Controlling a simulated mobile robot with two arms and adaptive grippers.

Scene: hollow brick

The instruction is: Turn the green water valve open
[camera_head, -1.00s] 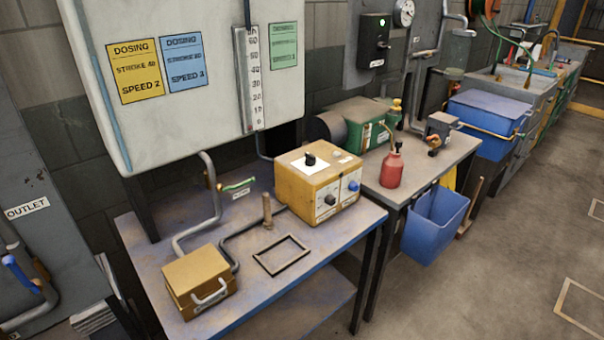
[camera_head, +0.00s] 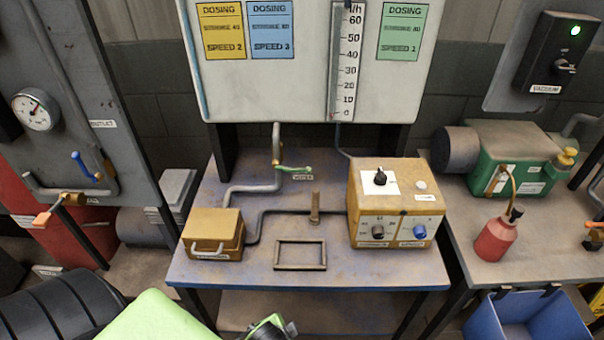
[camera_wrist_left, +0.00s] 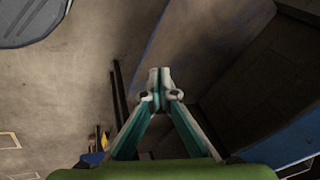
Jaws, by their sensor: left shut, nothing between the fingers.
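The water valve has a green lever handle (camera_head: 294,169) on a grey pipe that comes up behind the blue-grey bench. The handle lies roughly level and points to the right, above a small white label that is hard to read. My left gripper (camera_wrist_left: 160,80) is shut and empty in the left wrist view, with the floor and dark bench panels around it. In the head view my left arm is at the bottom edge, in front of the bench and well apart from the valve. My right gripper is not in view.
On the bench (camera_head: 205,272) are a small ochre box (camera_head: 212,228), an upright wooden peg (camera_head: 315,207), an empty rectangular frame (camera_head: 300,256) and a yellow control box (camera_head: 392,200). A white dosing panel (camera_head: 290,90) stands behind. A red bottle (camera_head: 494,240) and blue bin (camera_head: 530,318) are right.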

